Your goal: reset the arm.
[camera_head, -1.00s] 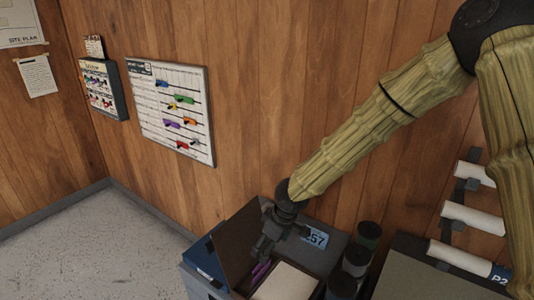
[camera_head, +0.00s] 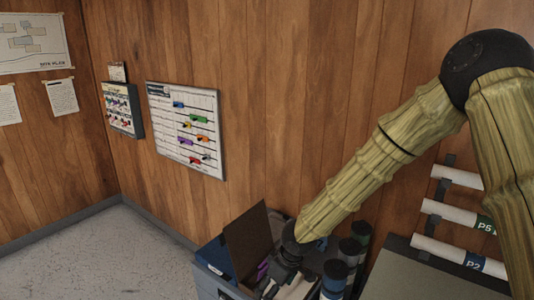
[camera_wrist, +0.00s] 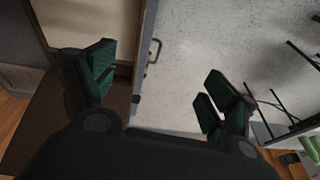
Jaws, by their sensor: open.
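My arm, with a yellow-green, bamboo-like covering, reaches down from the upper right in the head view. My gripper (camera_head: 275,286) is at its lower end, over the grey box at the bottom of the picture. In the wrist view my gripper (camera_wrist: 165,95) shows its two green-padded fingers spread wide apart with nothing between them. Below the fingers are the edge of a grey cabinet or box and the pale floor. Part of the box is hidden by my arm and gripper.
A grey box (camera_head: 207,282) with a raised brown lid (camera_head: 248,240) holds a purple item (camera_head: 263,269). Dark-capped tubes (camera_head: 335,275) stand right of it. Rolled plans (camera_head: 455,213) hang on the right wall. A board (camera_head: 187,150) hangs at left. The floor at left is clear.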

